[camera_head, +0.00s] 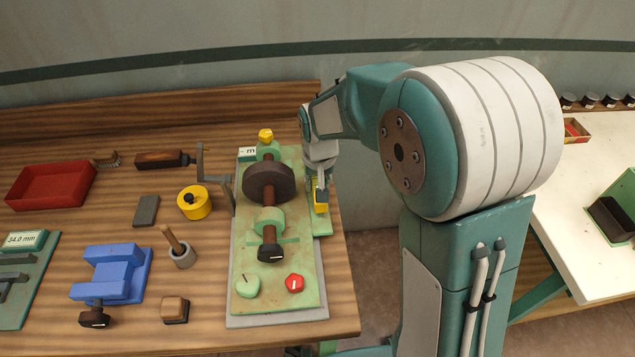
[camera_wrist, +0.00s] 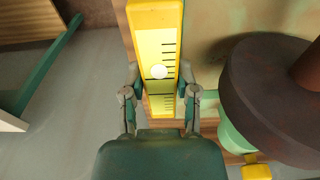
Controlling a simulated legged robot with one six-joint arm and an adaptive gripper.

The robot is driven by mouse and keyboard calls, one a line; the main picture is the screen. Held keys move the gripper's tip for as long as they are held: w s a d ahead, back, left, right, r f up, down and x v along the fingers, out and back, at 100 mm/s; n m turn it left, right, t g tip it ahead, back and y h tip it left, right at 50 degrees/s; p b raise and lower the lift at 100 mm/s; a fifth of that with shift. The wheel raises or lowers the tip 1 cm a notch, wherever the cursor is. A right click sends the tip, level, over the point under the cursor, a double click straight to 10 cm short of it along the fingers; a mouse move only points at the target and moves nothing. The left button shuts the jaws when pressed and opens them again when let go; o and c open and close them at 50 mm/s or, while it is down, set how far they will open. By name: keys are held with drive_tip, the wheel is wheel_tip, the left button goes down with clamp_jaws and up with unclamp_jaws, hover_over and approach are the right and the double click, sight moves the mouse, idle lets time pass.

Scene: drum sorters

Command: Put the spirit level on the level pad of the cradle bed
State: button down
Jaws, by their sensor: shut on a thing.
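The spirit level (camera_wrist: 156,45) is a long yellow bar with black scale marks and a white round spot, between my gripper's fingers (camera_wrist: 159,95) in the wrist view. In the head view the level (camera_head: 320,206) shows as a small yellow piece under my gripper (camera_head: 319,186), which is shut on it. It is at the right edge of the green cradle bed (camera_head: 276,273), over a light green side strip (camera_head: 322,227) that looks like the level pad. I cannot tell whether the level touches the strip. My wrist hides part of it.
A dark drum (camera_head: 268,183) on a shaft stands on the bed, close left of my gripper. The table's right edge is just beyond the bed.

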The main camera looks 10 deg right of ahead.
drive_tip(key=shift+f, duration=0.9)
drive_tip(key=shift+c, duration=1.5)
unclamp_jaws()
drive_tip(key=shift+f, duration=0.1)
drive_tip(key=r, duration=0.8)
drive_tip(key=s+r, duration=0.1)
drive_tip(key=r, duration=0.3)
drive_tip(key=s+d+r+t, duration=0.2)
drive_tip(key=s+d+r, duration=0.1)
drive_tip(key=s, duration=0.7)
drive_tip(key=s+d+r+t, duration=0.2)
drive_tip(key=s+d, duration=0.4)
drive_tip(key=s, duration=0.5)
drive_tip(key=shift+d+r+t, duration=0.2)
drive_tip(key=shift+r+t, duration=0.1)
drive_tip(key=shift+r, duration=0.35)
